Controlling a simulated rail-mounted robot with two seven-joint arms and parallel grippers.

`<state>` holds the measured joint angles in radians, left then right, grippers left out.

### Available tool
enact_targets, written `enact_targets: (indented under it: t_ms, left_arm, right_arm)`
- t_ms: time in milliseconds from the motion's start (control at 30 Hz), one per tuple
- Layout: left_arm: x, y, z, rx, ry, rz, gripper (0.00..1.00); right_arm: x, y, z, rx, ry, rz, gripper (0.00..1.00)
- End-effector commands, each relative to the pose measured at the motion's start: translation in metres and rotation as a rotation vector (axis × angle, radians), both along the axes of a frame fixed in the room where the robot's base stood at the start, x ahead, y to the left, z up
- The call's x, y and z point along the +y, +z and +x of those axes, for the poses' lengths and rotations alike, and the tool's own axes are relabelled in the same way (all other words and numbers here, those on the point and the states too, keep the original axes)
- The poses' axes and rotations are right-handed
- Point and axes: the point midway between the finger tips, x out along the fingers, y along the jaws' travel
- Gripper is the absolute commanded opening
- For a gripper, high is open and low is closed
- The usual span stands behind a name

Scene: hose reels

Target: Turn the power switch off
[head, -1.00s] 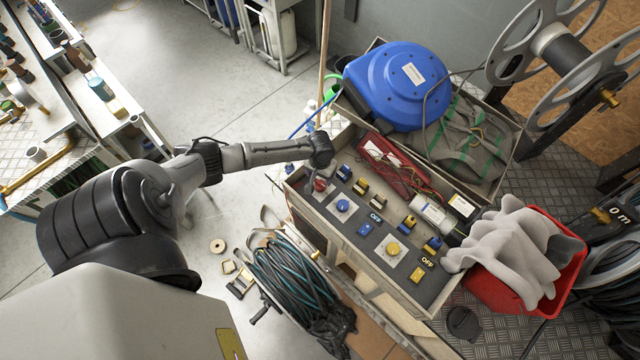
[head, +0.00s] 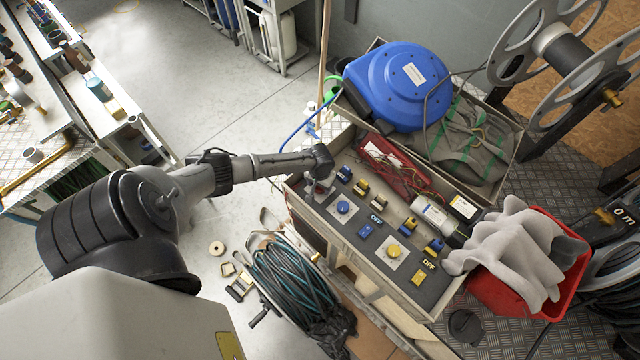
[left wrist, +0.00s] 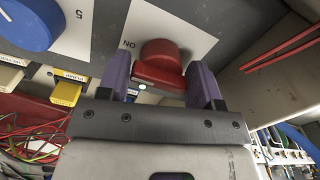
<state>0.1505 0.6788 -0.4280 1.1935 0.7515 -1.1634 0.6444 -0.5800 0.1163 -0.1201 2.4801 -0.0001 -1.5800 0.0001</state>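The power switch (left wrist: 162,58) is a red rotary knob with a raised bar, on a white plate marked ON in the left wrist view. My left gripper (left wrist: 160,76) has its two purple fingers spread, one on each side of the red bar; I see no clear squeeze on it. In the head view my left gripper (head: 320,188) points down at the far left corner of the control panel (head: 375,262). My right gripper is not in view.
A blue knob (head: 343,207) is close beside the switch, with yellow and blue plugs (head: 361,187) behind. A yellow knob (head: 393,250) is further right. A blue hose reel (head: 397,85) stands behind. A coiled hose (head: 290,285) lies below the panel's front.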

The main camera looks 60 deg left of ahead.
Motion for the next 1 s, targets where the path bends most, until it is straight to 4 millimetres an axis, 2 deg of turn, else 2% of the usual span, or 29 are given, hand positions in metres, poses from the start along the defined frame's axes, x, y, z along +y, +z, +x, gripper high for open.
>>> enact_targets:
  t_ms: [33, 267, 467, 633, 1000]
  left_arm:
    - [0.0, 0.0, 0.0, 0.0, 0.0, 0.0, 0.54]
    - [0.0, 0.0, 0.0, 0.0, 0.0, 0.0, 0.34]
    - [0.0, 0.002, 0.0, -0.001, 0.021, -0.001, 0.34]
    - [-0.001, 0.004, 0.0, 0.0, 0.098, -0.001, 0.34]
    - [-0.002, 0.005, -0.001, 0.002, 0.423, -0.004, 0.34]
  right_arm:
    - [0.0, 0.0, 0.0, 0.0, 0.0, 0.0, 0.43]
    - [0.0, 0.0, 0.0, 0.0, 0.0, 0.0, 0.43]
    - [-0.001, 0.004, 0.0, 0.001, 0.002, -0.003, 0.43]
    - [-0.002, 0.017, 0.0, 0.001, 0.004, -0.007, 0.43]
    - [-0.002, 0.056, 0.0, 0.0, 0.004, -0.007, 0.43]
